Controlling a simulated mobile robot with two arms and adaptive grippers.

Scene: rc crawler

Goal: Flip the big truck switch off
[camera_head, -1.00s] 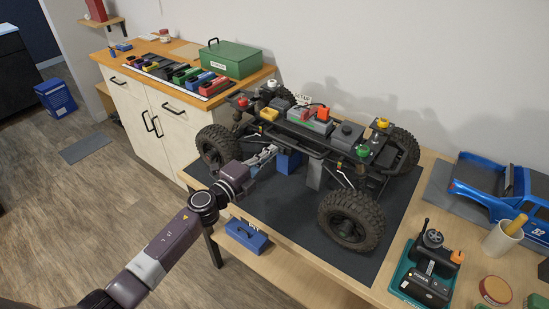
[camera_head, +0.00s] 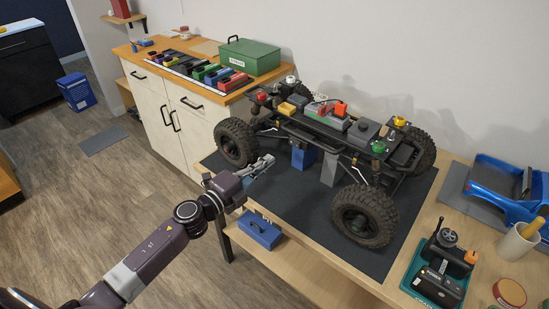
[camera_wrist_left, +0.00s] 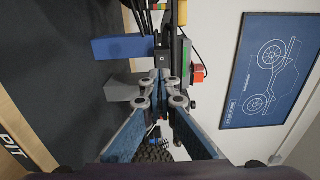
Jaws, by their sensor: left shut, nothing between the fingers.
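The big truck is a bare black crawler chassis (camera_head: 292,127) with large knobby tyres, raised on blue and grey stands above a dark mat. A red block (camera_head: 340,108) sits on top near its middle; a red part also shows in the wrist view (camera_wrist_left: 201,70). I cannot tell for sure which part is the switch or how it is set. My right gripper is not in view.
A small blue toolbox (camera_head: 259,231) lies below the table's near edge. A controller in a teal tray (camera_head: 414,279), a cup and a blue body shell (camera_head: 497,190) stand at the right. A green box (camera_head: 249,57) is on the cabinet behind.

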